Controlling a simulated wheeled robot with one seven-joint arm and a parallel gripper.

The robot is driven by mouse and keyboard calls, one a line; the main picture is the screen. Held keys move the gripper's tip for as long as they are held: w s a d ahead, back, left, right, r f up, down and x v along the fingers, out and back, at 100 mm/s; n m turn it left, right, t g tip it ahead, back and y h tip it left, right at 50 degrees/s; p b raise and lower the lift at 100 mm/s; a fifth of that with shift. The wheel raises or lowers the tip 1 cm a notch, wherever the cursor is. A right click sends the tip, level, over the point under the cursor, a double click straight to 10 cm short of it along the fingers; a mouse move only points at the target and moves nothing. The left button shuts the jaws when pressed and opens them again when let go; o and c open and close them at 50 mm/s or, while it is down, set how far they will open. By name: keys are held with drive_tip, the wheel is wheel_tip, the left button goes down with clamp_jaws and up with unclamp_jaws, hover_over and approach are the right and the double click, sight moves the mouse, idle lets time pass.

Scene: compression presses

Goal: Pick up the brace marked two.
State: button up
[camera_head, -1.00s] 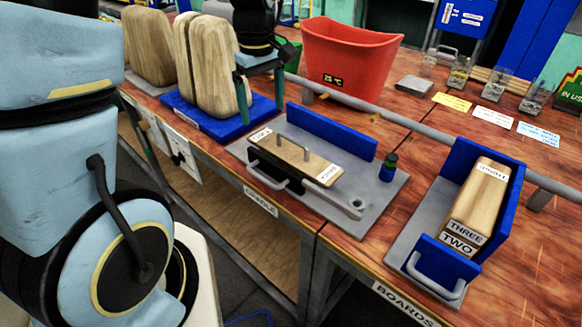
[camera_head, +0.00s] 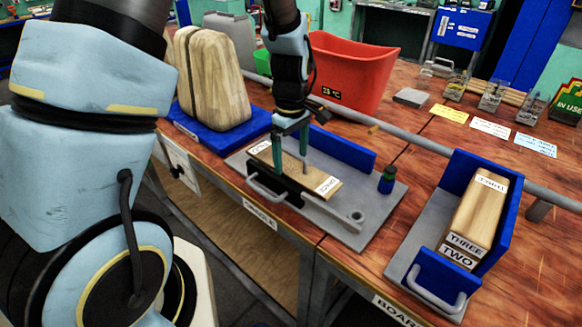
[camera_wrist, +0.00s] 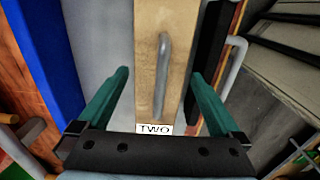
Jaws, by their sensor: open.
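The brace marked two (camera_head: 321,180) is a flat pale wooden board lying in the grey fixture in the middle of the bench. In the wrist view, the brace (camera_wrist: 176,20) shows a "TWO" label at its near end and a grey bar handle (camera_wrist: 162,75) along its top. My gripper (camera_head: 290,158) is over the brace, pointing down. In the wrist view, its green fingers (camera_wrist: 160,72) are open, one on each side of the handle. Whether they touch the brace is not clear.
The fixture has a blue wall (camera_head: 340,147) behind the brace and a dark bottle (camera_head: 387,180) at right. A blue holder (camera_head: 512,217) at right contains boards labelled "THREE" and "TWO". Wooden forms (camera_head: 212,85) stand left; a red bin (camera_head: 352,72) stands behind.

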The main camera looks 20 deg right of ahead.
sight(291, 165)
drive_tip(key=shift+f, duration=1.15)
clamp_jaws()
